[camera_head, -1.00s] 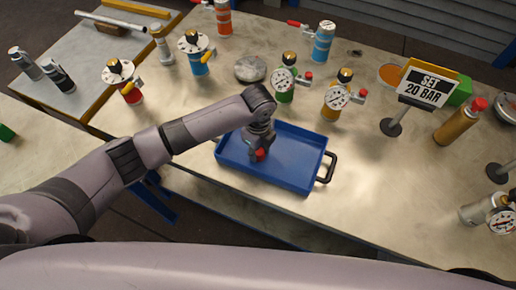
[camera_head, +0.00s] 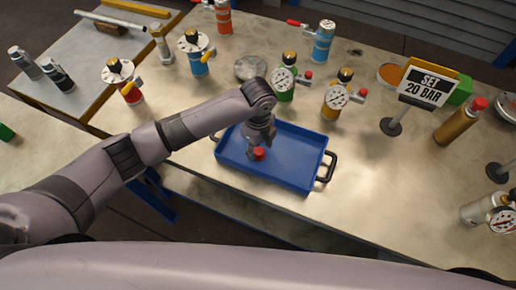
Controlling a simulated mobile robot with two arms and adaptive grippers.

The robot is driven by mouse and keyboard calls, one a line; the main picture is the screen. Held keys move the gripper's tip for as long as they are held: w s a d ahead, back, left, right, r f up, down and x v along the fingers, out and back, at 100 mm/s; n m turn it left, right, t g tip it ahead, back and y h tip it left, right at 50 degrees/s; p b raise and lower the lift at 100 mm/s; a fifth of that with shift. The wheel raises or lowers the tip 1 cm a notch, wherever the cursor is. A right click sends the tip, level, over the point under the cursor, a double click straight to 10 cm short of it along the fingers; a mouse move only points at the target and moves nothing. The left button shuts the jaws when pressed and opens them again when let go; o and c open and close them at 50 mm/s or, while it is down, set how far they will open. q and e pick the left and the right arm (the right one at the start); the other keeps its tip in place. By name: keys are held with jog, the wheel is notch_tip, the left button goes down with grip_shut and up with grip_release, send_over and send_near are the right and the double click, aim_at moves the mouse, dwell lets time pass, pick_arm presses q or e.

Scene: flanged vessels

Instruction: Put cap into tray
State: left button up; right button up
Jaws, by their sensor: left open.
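The red cap (camera_head: 258,154) is in the blue tray (camera_head: 290,178), toward its left side. The tray lies on the table and has a black handle at its right end. My left gripper (camera_head: 257,147) points down into the tray, right at the cap. Its fingers are open, and they and the wrist partly hide the cap. I cannot tell whether a finger still touches it. My right gripper is not in view.
Gauge-topped green (camera_head: 285,95) and yellow (camera_head: 331,112) vessels stand just behind the tray. A "SET 20 BAR" sign (camera_head: 427,86) and a brass cylinder (camera_head: 454,127) stand to the right.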

aim_at(258, 150)
pick_arm(q)
notch_tip(258, 150, up, 10)
jog(key=shift+r+b, duration=0.2)
jog(key=shift+b, duration=0.15)
dwell(0.4)
